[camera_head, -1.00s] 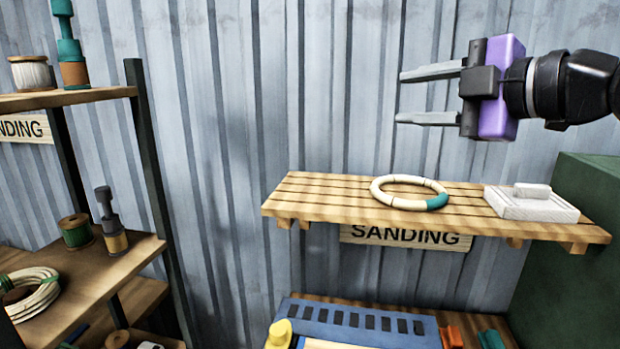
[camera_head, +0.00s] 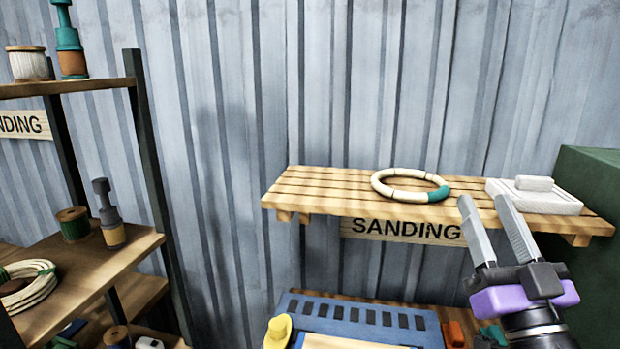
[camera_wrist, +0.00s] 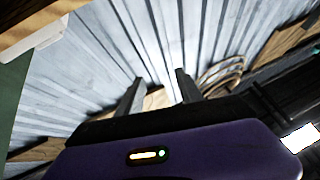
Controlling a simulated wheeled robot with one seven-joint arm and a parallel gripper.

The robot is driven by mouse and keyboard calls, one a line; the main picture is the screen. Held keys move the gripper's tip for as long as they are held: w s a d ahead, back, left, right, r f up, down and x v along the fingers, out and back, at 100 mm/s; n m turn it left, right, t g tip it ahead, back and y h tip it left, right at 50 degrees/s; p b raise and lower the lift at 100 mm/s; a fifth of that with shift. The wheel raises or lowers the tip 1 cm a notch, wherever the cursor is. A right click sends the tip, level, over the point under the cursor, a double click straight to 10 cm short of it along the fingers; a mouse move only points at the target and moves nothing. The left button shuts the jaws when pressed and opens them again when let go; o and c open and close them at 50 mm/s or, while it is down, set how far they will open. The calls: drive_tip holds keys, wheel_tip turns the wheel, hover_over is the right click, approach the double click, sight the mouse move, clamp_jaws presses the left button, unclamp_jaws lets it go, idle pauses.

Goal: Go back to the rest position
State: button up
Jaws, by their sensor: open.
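My gripper (camera_head: 483,208) is at the lower right of the head view, in front of the SANDING shelf's front edge. Its two grey fingers point up and are apart, with nothing between them. In the wrist view my gripper (camera_wrist: 157,86) also shows its fingers spread and empty. No task object is held. A cream ring with a teal section (camera_head: 385,175) lies flat on the slatted wooden shelf (camera_head: 320,190), behind and left of the fingertips.
A white block (camera_head: 535,200) sits on the shelf's right end, beside a green cabinet (camera_head: 597,195). A SANDING sign (camera_head: 405,230) hangs below. A blue slotted piece (camera_head: 355,318) lies underneath. The wall's middle is clear.

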drive_tip(key=s+a+f+g+b, duration=0.1)
drive_tip(key=s+f+g, duration=0.2)
drive_tip(key=s+f, duration=0.8)
drive_tip(key=s+a+f+g, duration=0.1)
drive_tip(key=s+f+g, duration=0.2)
drive_tip(key=s+f, duration=0.9)
drive_tip(key=s+a+f+g+h+b, duration=0.1)
drive_tip(key=s+f+g, duration=0.3)
drive_tip(key=s+f, duration=0.8)
drive_tip(key=s+a, duration=0.1)
drive_tip(key=s, duration=0.1)
drive_tip(key=shift+s+f+b, duration=0.25)
drive_tip(key=shift+s+b, duration=0.1)
drive_tip(key=shift+s, duration=0.05)
